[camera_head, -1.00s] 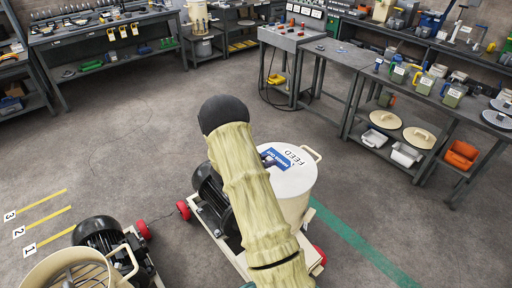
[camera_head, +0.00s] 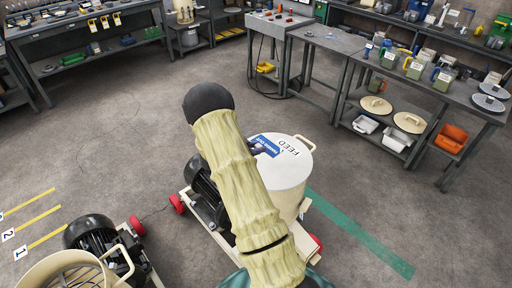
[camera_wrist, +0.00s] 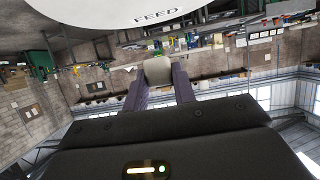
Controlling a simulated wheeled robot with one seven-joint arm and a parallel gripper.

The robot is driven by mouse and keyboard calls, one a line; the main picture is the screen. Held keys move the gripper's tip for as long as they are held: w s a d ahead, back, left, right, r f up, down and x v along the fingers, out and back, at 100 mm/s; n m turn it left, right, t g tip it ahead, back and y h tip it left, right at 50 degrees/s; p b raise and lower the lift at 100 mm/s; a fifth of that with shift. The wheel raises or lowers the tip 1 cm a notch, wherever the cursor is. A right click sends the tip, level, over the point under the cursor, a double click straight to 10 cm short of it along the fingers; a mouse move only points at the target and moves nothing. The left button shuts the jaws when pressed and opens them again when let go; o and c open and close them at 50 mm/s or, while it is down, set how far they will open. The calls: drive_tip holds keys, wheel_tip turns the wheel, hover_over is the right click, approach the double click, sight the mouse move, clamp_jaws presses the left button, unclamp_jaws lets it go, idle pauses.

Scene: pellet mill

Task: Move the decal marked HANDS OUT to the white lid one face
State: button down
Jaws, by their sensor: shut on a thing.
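The white lid (camera_head: 288,165) is the round top of the cream drum, marked FEED; it also shows along the top of the wrist view (camera_wrist: 150,8). The blue and white decal (camera_head: 266,143) shows at the lid's left part, beside the FEED lettering. Its words are too small to read, and I cannot tell whether it touches the lid. My gripper (camera_wrist: 158,80) is shut on a pale grey piece between its two purple-grey fingers, apparently the decal's grip. In the head view my arm hides most of the gripper.
A black motor (camera_head: 204,190) on a red-wheeled base stands left of the drum. A second motor (camera_head: 92,238) and an open cream drum (camera_head: 70,272) are at lower left. Benches with tools line the back and right. The middle floor is clear.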

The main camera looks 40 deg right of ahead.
drive_tip(key=shift+f+b, duration=1.9)
drive_tip(key=shift+f, duration=1.15)
drive_tip(key=shift+w+f+b, duration=0.1)
drive_tip(key=shift+f+b, duration=0.25)
drive_tip(key=shift+f, duration=0.1)
drive_tip(key=shift+w, duration=0.1)
drive_tip(key=shift+a, duration=0.1)
drive_tip(key=shift+s+d+f, duration=0.1)
drive_tip(key=shift+s+d, duration=0.1)
